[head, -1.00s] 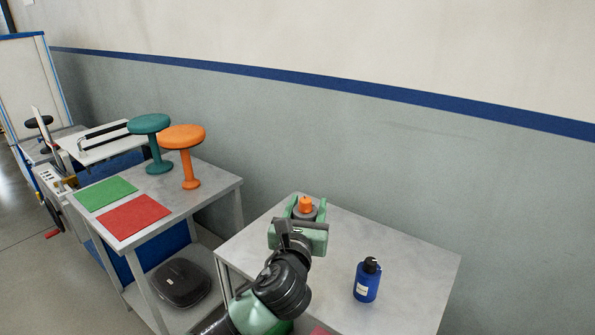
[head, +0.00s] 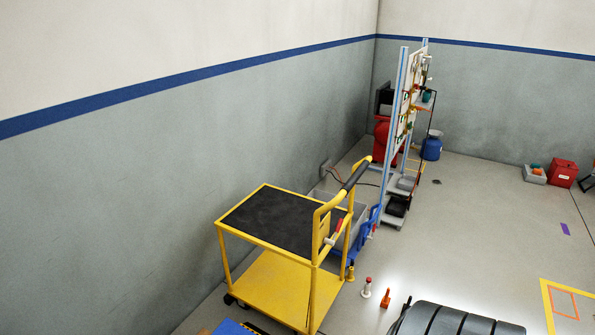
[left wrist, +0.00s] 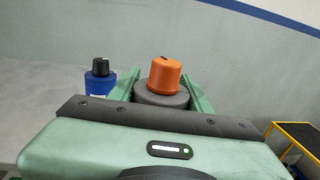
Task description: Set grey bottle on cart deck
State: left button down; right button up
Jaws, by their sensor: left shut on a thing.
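The grey bottle (left wrist: 161,97) with an orange cap is in the left wrist view, between the green fingers of my left gripper (left wrist: 160,88). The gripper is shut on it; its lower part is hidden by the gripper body. The yellow cart (head: 270,255) stands against the wall in the head view. Its upper deck (head: 275,220) is black and empty, with a yellow lower shelf below. The cart's corner also shows at the right of the left wrist view (left wrist: 298,132). My right gripper is in neither view.
A blue bottle (left wrist: 100,82) with a black cap stands left of the grey bottle on the grey table (left wrist: 45,95). The cart's push handle (head: 356,176) rises at its right side. Small orange and red-topped items (head: 367,288) stand on the floor beside it.

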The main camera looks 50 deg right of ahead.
aim_at(302, 219)
jog(key=l+z, duration=0.2)
jog(key=l, duration=0.3)
jog(key=l+z, duration=0.25)
jog(key=l, duration=0.3)
jog(key=i+l+z, duration=0.2)
jog(key=l, duration=0.3)
jog(key=l+z, duration=0.2)
jog(key=l, duration=0.3)
jog(key=i+l, duration=0.1)
jog(key=l, duration=0.25)
jog(key=i+l, duration=0.1)
jog(key=l, duration=0.25)
jog(key=i+l, duration=0.1)
jog(key=l, duration=0.25)
